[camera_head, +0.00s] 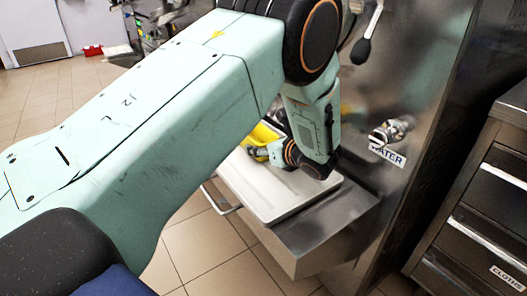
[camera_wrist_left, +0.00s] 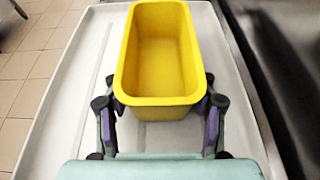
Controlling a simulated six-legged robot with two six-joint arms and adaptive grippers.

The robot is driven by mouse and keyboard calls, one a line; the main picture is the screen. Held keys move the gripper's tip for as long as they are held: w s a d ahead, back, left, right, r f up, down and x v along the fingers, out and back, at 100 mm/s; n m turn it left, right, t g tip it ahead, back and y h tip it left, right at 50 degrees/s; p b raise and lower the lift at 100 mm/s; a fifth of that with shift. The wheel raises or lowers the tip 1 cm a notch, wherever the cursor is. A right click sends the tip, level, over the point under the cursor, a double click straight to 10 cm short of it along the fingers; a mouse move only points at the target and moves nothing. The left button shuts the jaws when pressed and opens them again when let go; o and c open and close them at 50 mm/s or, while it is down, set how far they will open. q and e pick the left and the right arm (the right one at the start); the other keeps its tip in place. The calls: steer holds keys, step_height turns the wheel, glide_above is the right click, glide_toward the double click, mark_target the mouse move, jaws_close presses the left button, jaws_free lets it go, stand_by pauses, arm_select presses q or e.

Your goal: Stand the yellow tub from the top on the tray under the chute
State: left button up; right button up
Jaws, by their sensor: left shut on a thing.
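The yellow tub (camera_wrist_left: 160,100) is an empty open rectangular box, upright, over the white tray (camera_wrist_left: 75,115) in the left wrist view. My left gripper (camera_wrist_left: 160,108) is shut on the tub's near end, one finger at each side. Whether the tub's base touches the tray I cannot tell. In the head view my arm hides most of the tub (camera_head: 262,136); a yellow part shows beside my left gripper (camera_head: 262,153), above the tray (camera_head: 275,196). The chute is not clearly visible; my arm covers that area. My right gripper is not in view.
The tray lies on a steel shelf (camera_head: 318,238) on the machine's front. A tap with a WATER label (camera_head: 387,154) and a black-knobbed lever (camera_head: 361,50) stick out from the machine. A steel drawer cabinet (camera_head: 480,215) stands at right. Tiled floor is open at left.

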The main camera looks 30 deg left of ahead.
arm_select(q)
steer(key=shift+d, duration=0.1)
steer(key=shift+f, duration=0.15)
steer(key=o, duration=1.1)
steer(key=shift+o, duration=0.2)
